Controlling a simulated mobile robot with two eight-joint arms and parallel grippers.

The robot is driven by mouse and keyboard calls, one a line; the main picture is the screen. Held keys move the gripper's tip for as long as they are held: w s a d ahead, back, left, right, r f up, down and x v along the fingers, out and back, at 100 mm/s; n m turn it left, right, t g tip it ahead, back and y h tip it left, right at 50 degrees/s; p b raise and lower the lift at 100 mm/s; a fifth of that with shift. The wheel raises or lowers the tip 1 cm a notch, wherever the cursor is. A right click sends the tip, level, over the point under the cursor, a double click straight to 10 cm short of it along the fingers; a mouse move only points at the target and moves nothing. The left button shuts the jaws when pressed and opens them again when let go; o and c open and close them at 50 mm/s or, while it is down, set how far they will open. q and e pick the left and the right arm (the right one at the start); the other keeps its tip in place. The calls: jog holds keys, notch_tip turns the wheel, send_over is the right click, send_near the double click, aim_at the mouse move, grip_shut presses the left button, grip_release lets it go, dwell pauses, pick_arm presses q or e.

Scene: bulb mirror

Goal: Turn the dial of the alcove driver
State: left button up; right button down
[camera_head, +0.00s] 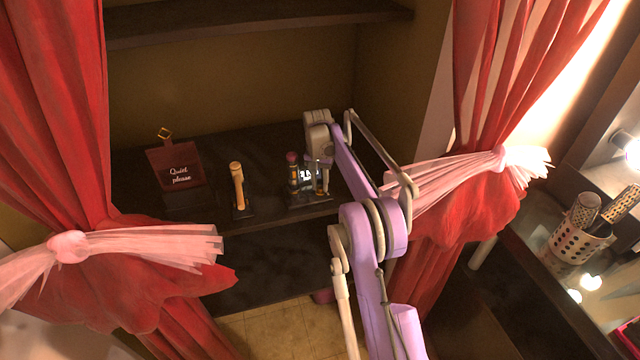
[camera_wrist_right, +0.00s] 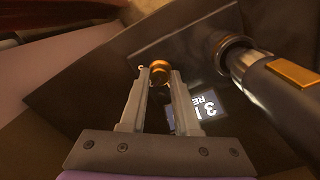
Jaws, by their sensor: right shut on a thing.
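The alcove driver (camera_head: 309,199) stands on the dark shelf, a small dark unit with a lit display and a dark upright post with a pink top. In the right wrist view its dark plate (camera_wrist_right: 195,35) carries a small gold dial (camera_wrist_right: 159,70) and the lit display (camera_wrist_right: 208,104), partly hidden by a finger. My right gripper (camera_head: 322,190) reaches down over the driver. In the wrist view the same gripper (camera_wrist_right: 160,78) has its fingertips shut on the dial. My left gripper is not in view.
A thick black post with a gold band (camera_wrist_right: 270,85) is close right of my fingers. Red curtains (camera_head: 60,130) frame the alcove; an upper shelf (camera_head: 250,22) runs above.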

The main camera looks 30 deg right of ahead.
aim_at(319, 187)
dwell(0.3)
jog(key=c, duration=0.6)
grip_release()
jog(key=shift+c, duration=0.2)
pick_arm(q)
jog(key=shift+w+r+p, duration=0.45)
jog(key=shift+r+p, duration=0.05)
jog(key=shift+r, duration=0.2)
pick_arm(e)
notch_tip(319, 187, up, 11)
jog(key=shift+a, duration=0.15)
jog(key=shift+w+f, duration=0.1)
jog(key=shift+w, duration=0.05)
